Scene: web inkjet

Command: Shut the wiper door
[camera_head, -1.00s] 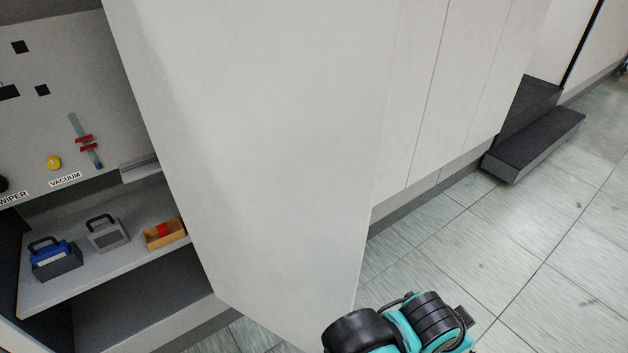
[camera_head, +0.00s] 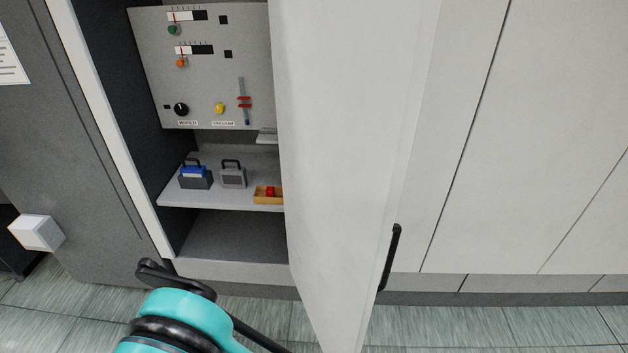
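The wiper door (camera_head: 350,150) is a tall pale panel standing wide open, to the right of the lit cabinet opening. Its black handle (camera_head: 390,257) sticks out past the door's right edge, low down. The cabinet's control panel (camera_head: 205,80) carries a WIPER label (camera_head: 187,123) under a black knob. A teal and black part of one of my arms shows at the bottom left, in front of the cabinet and apart from the handle in the picture.
Inside, a shelf (camera_head: 222,200) holds a blue-and-grey caddy (camera_head: 195,176), a grey caddy (camera_head: 232,174) and an orange tray (camera_head: 267,195). A white block (camera_head: 37,233) juts out at the left. Closed pale panels (camera_head: 540,150) run to the right. Tiled floor (camera_head: 450,328) is clear at the lower right.

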